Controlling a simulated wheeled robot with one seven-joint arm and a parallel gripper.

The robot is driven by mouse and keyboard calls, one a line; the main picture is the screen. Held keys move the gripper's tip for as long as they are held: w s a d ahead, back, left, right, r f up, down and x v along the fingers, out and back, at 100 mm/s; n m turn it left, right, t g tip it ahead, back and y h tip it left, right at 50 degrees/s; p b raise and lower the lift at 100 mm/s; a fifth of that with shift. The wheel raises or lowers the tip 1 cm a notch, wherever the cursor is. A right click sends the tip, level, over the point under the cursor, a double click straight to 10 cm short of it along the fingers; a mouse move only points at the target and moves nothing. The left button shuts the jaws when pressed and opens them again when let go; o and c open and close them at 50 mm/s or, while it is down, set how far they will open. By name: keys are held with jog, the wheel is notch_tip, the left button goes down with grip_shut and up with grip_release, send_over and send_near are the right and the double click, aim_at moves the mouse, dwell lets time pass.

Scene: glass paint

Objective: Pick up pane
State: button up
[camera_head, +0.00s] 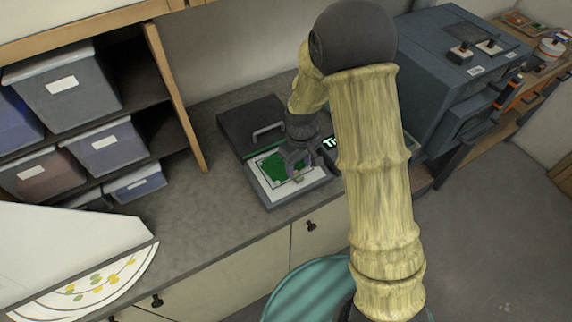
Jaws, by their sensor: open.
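A green pane (269,172) lies on a white sheet in a grey open press-like device (300,192) on the counter. My gripper (296,174) is over the right part of the pane, with its fingers open and pointing down. The fingers look close to the pane, but I cannot tell whether they touch it. My arm and gripper hide the right side of the pane and part of the device.
The dark lid (250,124) of the device, with a handle, stands behind it. A blue-grey kiln-like box (435,75) is at right. A shelf with grey bins (105,145) is at left.

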aim_at(299, 177)
jog(key=f+p, duration=0.2)
jog(key=f, duration=0.1)
jog(key=shift+s+d+f, duration=0.15)
jog(key=shift+s+f, duration=0.05)
jog(key=shift+f+p, duration=0.35)
jog(key=shift+f, duration=0.4)
grip_shut()
